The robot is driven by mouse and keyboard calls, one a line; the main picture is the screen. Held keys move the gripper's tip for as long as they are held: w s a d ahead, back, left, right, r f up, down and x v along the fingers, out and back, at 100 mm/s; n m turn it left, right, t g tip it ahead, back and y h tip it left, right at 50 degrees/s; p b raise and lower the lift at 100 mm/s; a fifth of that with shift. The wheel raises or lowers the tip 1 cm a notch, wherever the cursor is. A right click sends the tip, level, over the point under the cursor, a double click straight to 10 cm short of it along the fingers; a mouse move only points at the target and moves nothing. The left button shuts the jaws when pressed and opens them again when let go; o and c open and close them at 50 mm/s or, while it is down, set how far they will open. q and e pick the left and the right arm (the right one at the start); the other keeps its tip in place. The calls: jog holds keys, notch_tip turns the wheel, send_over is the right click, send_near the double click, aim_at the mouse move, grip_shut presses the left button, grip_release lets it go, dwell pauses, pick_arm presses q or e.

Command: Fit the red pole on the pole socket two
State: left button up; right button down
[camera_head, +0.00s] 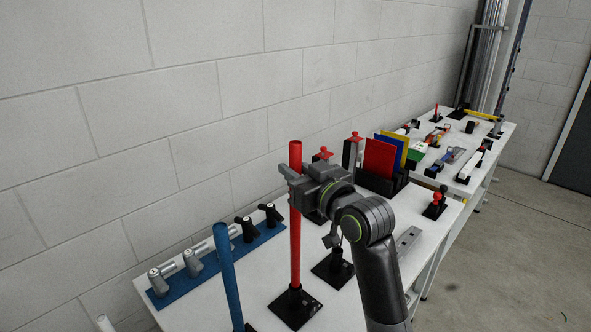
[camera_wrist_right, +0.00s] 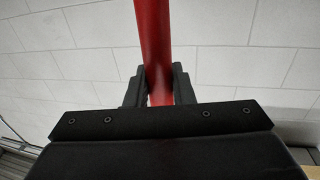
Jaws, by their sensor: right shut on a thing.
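The red pole (camera_head: 295,235) stands upright, its lower end at the collar of a black square-based socket (camera_head: 293,309) on the white table. I cannot tell how deep it sits in the collar. My right gripper (camera_head: 298,183) is shut on the red pole in its upper part. In the right wrist view the red pole (camera_wrist_right: 153,40) runs between the two dark fingers (camera_wrist_right: 159,88). Another black socket (camera_head: 333,271) without a pole stands just behind and right. No socket number is readable. My left gripper is not in view.
A blue pole (camera_head: 228,275) stands close on the left, and the top of a white pole (camera_head: 104,324) shows at lower left. A blue strip (camera_head: 212,262) with several clamps and handles lies along the wall. Coloured plates (camera_head: 379,158) stand in a black rack behind my arm.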

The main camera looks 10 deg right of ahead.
notch_tip(320, 180, down, 9)
jog(key=b, duration=0.6)
jog(key=c, duration=1.2)
grip_release()
jog(key=shift+o, duration=0.2)
